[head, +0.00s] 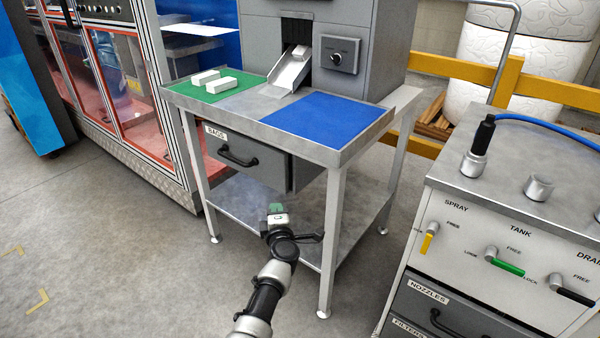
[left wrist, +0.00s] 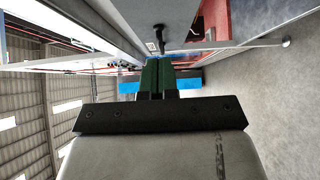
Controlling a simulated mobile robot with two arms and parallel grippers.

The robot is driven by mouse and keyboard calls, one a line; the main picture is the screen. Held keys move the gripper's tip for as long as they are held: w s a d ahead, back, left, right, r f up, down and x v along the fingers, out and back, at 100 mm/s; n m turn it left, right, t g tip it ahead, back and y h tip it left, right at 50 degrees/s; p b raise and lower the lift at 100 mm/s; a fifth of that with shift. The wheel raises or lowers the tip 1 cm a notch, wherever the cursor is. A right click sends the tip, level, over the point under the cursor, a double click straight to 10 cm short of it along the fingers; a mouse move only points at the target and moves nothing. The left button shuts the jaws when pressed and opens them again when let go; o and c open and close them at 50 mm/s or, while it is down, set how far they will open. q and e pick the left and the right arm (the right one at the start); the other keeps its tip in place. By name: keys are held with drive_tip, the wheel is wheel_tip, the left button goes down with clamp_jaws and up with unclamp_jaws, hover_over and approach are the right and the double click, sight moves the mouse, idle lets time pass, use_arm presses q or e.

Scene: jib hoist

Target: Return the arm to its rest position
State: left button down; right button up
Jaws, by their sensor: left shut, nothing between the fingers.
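My left arm reaches in from the bottom of the head view. Its gripper (head: 276,208) is in front of the steel table, below the drawer labelled BAGS (head: 240,157). In the left wrist view the two green fingers (left wrist: 158,76) are together with nothing between them. The gripper appears apart from the table and the drawer. The drawer looks closed, with its black handle clear of the gripper. My right gripper is in neither view.
The steel table (head: 220,108) carries a green mat (head: 190,92) with white blocks and a blue mat (head: 325,115). A grey machine with a chute (head: 291,73) stands behind. A cabinet with levers (head: 465,188) stands at right. Floor at left (head: 120,240) is clear.

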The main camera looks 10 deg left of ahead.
use_arm(q)
drive_tip(key=s+d+f+m+g+h, duration=0.3)
drive_tip(key=s+f+m+g+h, duration=0.15)
drive_tip(key=s+f+m, duration=0.65)
drive_tip(key=s+d+f+m+g+h, duration=0.25)
drive_tip(key=s+f+m+h, duration=0.35)
drive_tip(key=s+f, duration=0.95)
drive_tip(key=s+a+f+m+g+y, duration=0.2)
drive_tip(key=s+f+m+g, duration=0.3)
drive_tip(key=s, duration=0.6)
drive_tip(key=s+a+f+m+g+y, duration=0.1)
drive_tip(key=s+a+f+m+g, duration=0.15)
drive_tip(key=s+f, duration=0.65)
drive_tip(key=s+a+r+p, duration=0.1)
drive_tip(key=s+r+p, duration=0.3)
drive_tip(key=s+p, duration=0.3)
drive_tip(key=s+a+r+g+p, duration=0.1)
drive_tip(key=s+r+p, duration=0.3)
drive_tip(key=s+p, duration=0.2)
drive_tip(key=shift+s+r+p, duration=0.25)
drive_tip(key=shift+s+p, duration=0.1)
drive_tip(key=shift+s, duration=0.4)
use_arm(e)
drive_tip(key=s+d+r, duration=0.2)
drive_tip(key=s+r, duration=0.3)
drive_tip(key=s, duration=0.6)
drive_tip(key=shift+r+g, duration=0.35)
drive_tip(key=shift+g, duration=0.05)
